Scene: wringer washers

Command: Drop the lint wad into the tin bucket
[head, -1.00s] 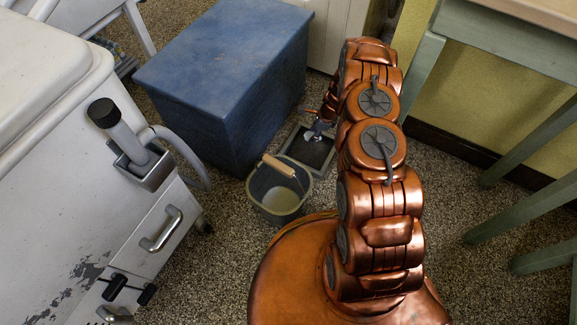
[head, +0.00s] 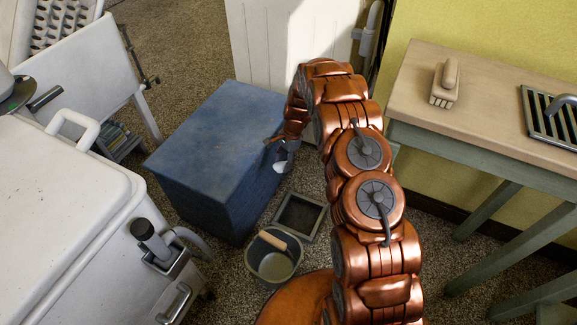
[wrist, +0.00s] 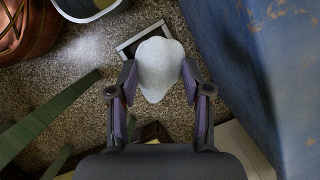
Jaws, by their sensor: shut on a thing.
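The lint wad (wrist: 158,70) is a pale grey-white lump held between the two fingers of my gripper (wrist: 160,84) in the wrist view. In the head view my gripper (head: 284,152) is beside the blue chest, with the pale wad (head: 282,166) just below it. The tin bucket (head: 262,270) stands on the floor nearer my base, grey and open-topped, with a wooden grip on its handle across the rim. In the wrist view part of the bucket (wrist: 88,14) shows at the top left, apart from the wad.
A shallow square tray (head: 299,216) lies on the floor behind the bucket. The blue chest (head: 215,140) stands close on the left of my gripper. A white washer (head: 65,220) is at left and a green-legged table (head: 480,110) with a brush (head: 446,82) at right.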

